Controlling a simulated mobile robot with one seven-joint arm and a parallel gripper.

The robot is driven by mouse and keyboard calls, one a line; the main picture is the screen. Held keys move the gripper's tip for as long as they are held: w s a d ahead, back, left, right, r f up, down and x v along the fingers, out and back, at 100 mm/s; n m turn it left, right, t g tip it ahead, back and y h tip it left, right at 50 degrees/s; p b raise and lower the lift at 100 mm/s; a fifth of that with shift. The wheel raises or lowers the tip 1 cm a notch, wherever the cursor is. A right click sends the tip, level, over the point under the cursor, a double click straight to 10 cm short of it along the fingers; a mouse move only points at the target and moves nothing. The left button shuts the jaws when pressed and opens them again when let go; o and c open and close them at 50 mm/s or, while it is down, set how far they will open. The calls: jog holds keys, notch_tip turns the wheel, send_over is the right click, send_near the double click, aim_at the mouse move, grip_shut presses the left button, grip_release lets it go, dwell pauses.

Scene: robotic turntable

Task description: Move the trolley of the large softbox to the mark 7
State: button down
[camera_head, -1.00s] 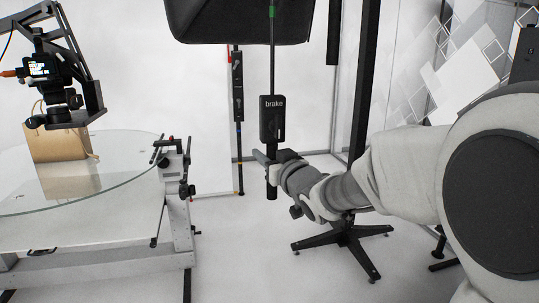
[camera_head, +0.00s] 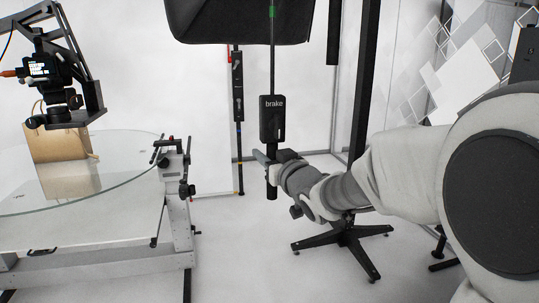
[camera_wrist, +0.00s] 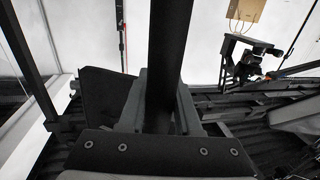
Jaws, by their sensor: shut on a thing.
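The large black softbox (camera_head: 240,22) hangs at the top middle of the head view, its upper part out of frame. A thin rod runs down from it to a black box marked "brake" (camera_head: 272,119), with a thick black handle (camera_head: 272,192) below. My gripper (camera_head: 270,168) is shut on this handle, just under the brake box. In the wrist view the dark handle (camera_wrist: 169,60) stands upright between my gripper fingers (camera_wrist: 160,105). A black star-shaped base with small casters (camera_head: 342,240) stands on the floor below my forearm. I see no mark 7.
A glass turntable (camera_head: 120,190) carrying a tan bag (camera_head: 55,145) stands at left, with a camera on an arm (camera_head: 55,85) above it. A black vertical post (camera_head: 364,80) rises behind my arm. White floor (camera_head: 240,260) is clear between turntable and base.

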jog(key=shift+d, duration=0.1)
jog(key=w+d+p, duration=0.2)
jog(key=w+d, duration=0.1)
jog(key=d, duration=0.8)
jog(key=w+d+p, duration=0.3)
jog(key=d, duration=0.9)
jog(key=shift+w+p, duration=0.3)
jog(key=c, duration=0.6)
grip_release()
jog(key=b+v, duration=0.1)
jog(key=v, duration=1.6)
jog(key=shift+s, duration=0.15)
